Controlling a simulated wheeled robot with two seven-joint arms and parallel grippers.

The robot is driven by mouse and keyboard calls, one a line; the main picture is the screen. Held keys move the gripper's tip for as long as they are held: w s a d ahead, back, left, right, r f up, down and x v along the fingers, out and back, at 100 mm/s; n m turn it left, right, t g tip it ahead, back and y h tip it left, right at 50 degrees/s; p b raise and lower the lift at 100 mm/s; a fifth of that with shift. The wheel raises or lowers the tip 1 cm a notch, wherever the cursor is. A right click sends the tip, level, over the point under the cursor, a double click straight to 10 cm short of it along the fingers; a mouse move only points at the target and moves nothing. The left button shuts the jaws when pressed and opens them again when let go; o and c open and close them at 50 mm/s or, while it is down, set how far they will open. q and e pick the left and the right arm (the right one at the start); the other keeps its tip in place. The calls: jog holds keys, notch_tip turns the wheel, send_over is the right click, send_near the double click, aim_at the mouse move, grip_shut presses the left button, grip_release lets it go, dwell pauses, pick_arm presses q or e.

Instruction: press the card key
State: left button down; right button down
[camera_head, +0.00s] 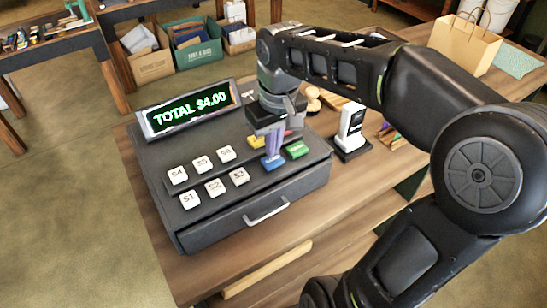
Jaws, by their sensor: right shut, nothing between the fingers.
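The dark cash register (245,205) stands on the wooden counter, its tilted display (190,108) reading "TOTAL $4.00". At its right end are coloured keys: a blue key (273,163), a green key (297,150) and a yellow key (255,141). A bit of red shows behind the gripper. The key labels are too small to read, so I cannot tell which is the card key. My right gripper (273,151) is shut and empty, pointing down right at the blue key's back edge. I cannot tell whether it touches. My left gripper is out of view.
White keys such as S2 (214,187) fill the register's left part. A white card terminal (351,130) on a dark base stands close to its right. A paper bag (465,43) is at the back right. The drawer handle (267,212) sticks out in front.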

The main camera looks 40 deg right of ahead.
aim_at(273, 159)
jog(key=shift+f+b, duration=0.75)
jog(key=shift+f, duration=0.2)
dwell(0.5)
jog(key=shift+r+p, duration=2.8)
jog(key=shift+r, duration=0.8)
